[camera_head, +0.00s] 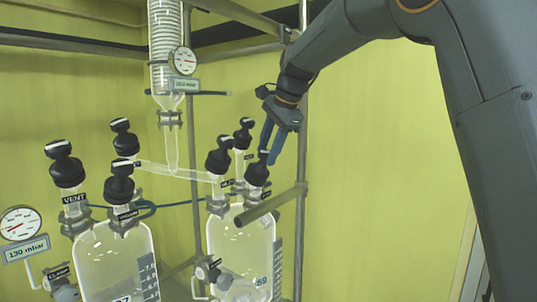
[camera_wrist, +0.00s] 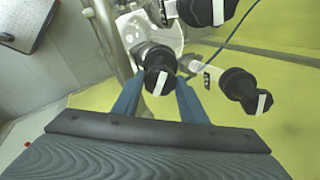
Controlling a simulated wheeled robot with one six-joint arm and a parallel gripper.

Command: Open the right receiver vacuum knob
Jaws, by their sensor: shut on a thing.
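The right receiver (camera_head: 240,250) is a clear glass vessel with several black knobs on its top. My gripper (camera_head: 269,158) reaches down from the upper right, its blue fingers on the front right black knob (camera_head: 257,174). In the wrist view my gripper (camera_wrist: 161,80) has one finger on each side of this black knob (camera_wrist: 158,72), shut on it. A white stripe shows on the knob's top. Its label is mostly hidden, so I cannot read that it is the vacuum knob. Another knob (camera_head: 219,158) stands just left of it, and one more (camera_head: 243,135) behind.
The left receiver (camera_head: 115,262) carries more black knobs, one labelled VENT (camera_head: 65,168). An upright post (camera_head: 302,110) stands behind my gripper. A gauge reading 130 mbar (camera_head: 22,224) is at the far left.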

